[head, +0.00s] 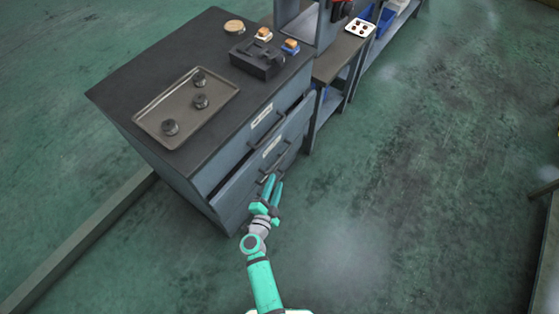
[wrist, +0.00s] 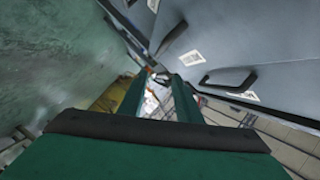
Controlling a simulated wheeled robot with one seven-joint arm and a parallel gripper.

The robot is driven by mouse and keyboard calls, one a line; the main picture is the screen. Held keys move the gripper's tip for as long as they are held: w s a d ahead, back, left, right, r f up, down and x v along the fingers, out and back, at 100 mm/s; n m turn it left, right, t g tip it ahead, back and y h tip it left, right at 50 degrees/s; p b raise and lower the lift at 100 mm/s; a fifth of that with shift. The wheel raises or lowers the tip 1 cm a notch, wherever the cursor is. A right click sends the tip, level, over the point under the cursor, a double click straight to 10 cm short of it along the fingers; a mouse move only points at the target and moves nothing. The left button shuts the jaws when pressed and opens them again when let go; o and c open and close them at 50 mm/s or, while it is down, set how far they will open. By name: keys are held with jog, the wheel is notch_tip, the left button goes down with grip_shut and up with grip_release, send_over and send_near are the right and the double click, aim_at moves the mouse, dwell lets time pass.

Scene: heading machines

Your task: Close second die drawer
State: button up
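The grey cabinet (head: 165,170) has a stack of labelled drawers on its right face. The second drawer (head: 240,185) stands partly pulled out, with a dark gap along its top edge below the top drawer (head: 250,133). Its dark bar handle (head: 281,159) is on the front. My gripper (head: 273,180) is in front of the lower drawer fronts, with its fingers apart and nothing seen between them. In the wrist view my gripper (wrist: 158,80) is open, and a drawer handle (wrist: 230,80) shows to its right. Whether the fingers touch a drawer front cannot be told.
A tray (head: 220,108) with dark round parts, a black block (head: 257,58) and small pieces sit on the cabinet top. A lower bench (head: 335,62) adjoins behind. The green floor (head: 410,170) to the right is clear.

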aim_at(277, 164)
jog(key=shift+m+g, duration=0.3)
jog(key=shift+m, duration=0.2)
jog(key=x, duration=0.4)
jog(key=a+x, duration=0.1)
jog(key=x, duration=0.4)
jog(key=a+f+x, duration=0.1)
jog(key=x, duration=0.3)
jog(key=shift+w+a+f, duration=0.1)
jog(key=shift+w, duration=0.4)
grip_shut()
